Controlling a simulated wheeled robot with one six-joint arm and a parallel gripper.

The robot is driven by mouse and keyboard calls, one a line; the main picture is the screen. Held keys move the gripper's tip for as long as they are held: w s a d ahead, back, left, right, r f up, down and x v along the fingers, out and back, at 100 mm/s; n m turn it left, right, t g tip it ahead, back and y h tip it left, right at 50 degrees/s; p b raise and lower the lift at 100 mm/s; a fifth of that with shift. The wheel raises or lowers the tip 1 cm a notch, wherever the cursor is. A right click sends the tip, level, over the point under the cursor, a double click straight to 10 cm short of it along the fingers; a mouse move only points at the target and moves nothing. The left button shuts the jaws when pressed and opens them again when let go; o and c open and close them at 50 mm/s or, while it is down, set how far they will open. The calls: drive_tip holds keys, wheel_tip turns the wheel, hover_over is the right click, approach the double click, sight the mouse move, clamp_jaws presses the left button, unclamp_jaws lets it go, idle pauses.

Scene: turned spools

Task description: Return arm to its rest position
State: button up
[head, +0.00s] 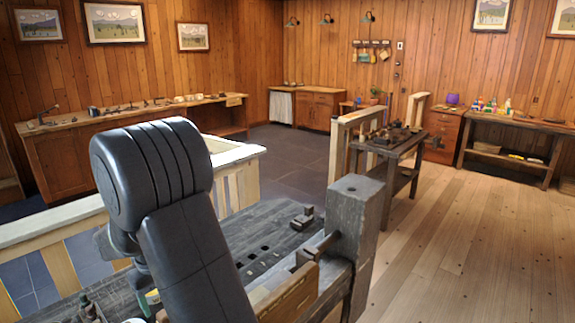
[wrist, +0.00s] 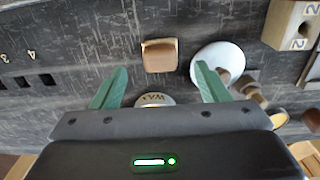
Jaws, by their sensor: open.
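My gripper (wrist: 162,68) shows in the wrist view with its two green fingers spread wide apart. Nothing is held between them. A small wooden block (wrist: 160,55) lies on the dark workbench (wrist: 90,35) just beyond the fingertips. A round lid marked "WAX" (wrist: 153,99) shows between the fingers, partly hidden by the gripper body. A white disc (wrist: 213,57) lies by the right finger, which covers part of it.
Numbered slots (wrist: 21,83) lie left in the wrist view. A wooden block marked "2" (wrist: 288,25) and turned wooden pieces (wrist: 247,87) lie right. In the head view a thick grey post (head: 355,225) stands at the bench's right end; open floor (head: 450,240) lies beyond.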

wheel_tip(320, 180, down, 6)
drive_tip(key=shift+r, duration=1.95)
drive_tip(key=shift+f, duration=0.1)
